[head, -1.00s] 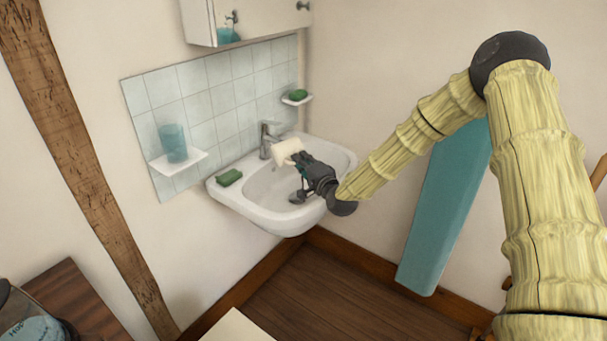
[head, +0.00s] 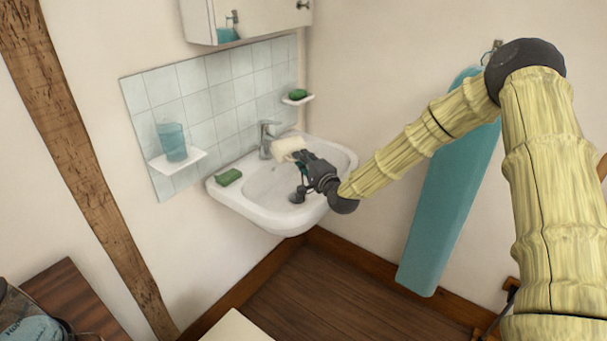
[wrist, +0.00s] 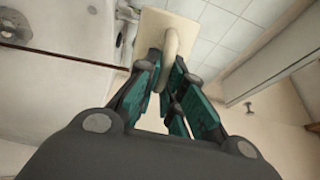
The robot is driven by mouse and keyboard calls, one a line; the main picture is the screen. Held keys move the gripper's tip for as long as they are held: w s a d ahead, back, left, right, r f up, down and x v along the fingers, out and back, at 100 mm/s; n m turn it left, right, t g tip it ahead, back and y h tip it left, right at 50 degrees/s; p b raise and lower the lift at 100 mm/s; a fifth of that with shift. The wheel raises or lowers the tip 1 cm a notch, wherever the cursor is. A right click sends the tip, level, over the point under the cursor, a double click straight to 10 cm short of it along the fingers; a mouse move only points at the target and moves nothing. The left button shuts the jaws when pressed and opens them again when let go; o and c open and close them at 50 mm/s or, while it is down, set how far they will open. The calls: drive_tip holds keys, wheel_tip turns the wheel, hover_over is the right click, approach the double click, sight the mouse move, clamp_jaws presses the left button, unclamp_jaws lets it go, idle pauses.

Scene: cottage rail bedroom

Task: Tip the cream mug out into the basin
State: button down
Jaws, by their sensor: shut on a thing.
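The cream mug (head: 287,148) is held above the back part of the white basin (head: 262,213), near the tap. It lies tilted onto its side, with its mouth not clearly visible. My gripper (head: 301,158) is shut on it. In the wrist view the mug (wrist: 191,34) shows at the top, and the fingers of my gripper (wrist: 172,82) close around its handle (wrist: 171,58). Whether anything is inside or leaving the mug cannot be seen.
The tap (head: 266,138) stands close behind the mug. A green soap (head: 229,177) lies on the basin's left rim. A teal cup (head: 172,141) stands on a wall shelf (head: 187,162).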

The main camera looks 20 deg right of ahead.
drive_tip(key=shift+d+m+b, duration=0.15)
drive_tip(key=shift+m+b, duration=0.2)
drive_tip(key=shift+m, duration=0.15)
drive_tip(key=shift+w+r+p, duration=0.1)
drive_tip(key=shift+r+p, duration=0.2)
drive_tip(key=shift+a+f+n, duration=0.1)
drive_tip(key=shift+a+n, duration=0.25)
drive_tip(key=shift+n, duration=0.15)
drive_tip(key=shift+d+f, duration=0.15)
drive_tip(key=shift+f, duration=0.1)
drive_tip(key=shift+n+p, duration=0.3)
drive_tip(key=shift+p, duration=0.05)
